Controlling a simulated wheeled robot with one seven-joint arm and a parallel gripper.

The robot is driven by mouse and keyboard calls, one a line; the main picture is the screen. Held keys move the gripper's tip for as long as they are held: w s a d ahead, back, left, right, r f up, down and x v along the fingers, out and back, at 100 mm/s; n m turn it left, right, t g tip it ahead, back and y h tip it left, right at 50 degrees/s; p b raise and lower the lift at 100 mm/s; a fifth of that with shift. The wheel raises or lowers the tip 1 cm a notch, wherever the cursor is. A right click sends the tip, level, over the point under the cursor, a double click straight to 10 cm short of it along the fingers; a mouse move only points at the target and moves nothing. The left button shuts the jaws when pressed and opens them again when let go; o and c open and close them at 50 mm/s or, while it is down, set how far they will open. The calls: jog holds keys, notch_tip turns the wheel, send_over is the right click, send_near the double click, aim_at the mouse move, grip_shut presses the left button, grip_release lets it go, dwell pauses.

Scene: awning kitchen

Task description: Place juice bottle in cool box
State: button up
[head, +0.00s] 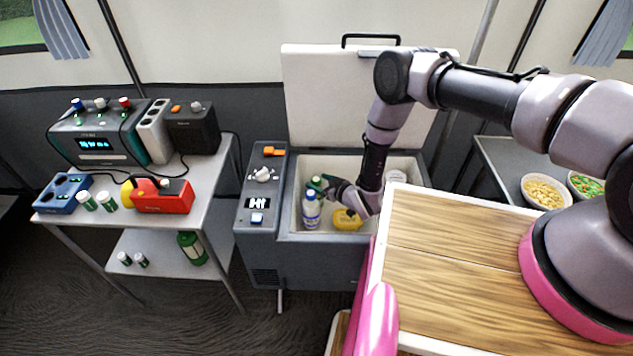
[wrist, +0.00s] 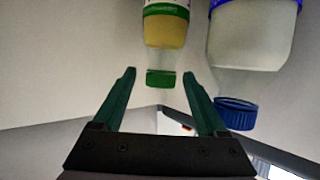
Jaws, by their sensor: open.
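The juice bottle (wrist: 165,30), with yellowish contents, a white and green label and a green cap, shows in the wrist view with its cap toward me. It stands in the cool box (head: 262,235), whose lid is raised. In the head view my gripper (head: 326,187) reaches down into the box's left part and largely hides this bottle. In the wrist view my gripper (wrist: 160,74) is open, with the green cap between and just beyond its fingertips; I see no finger closed on it.
A white bottle with a blue cap (wrist: 236,112) stands close beside the juice bottle, also seen in the head view (head: 311,213). A yellow item (head: 347,220) lies in the box. A wooden counter (head: 450,250) is at right, a device trolley (head: 205,195) at left.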

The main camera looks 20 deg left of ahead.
jog(key=v, duration=0.6)
dwell(0.3)
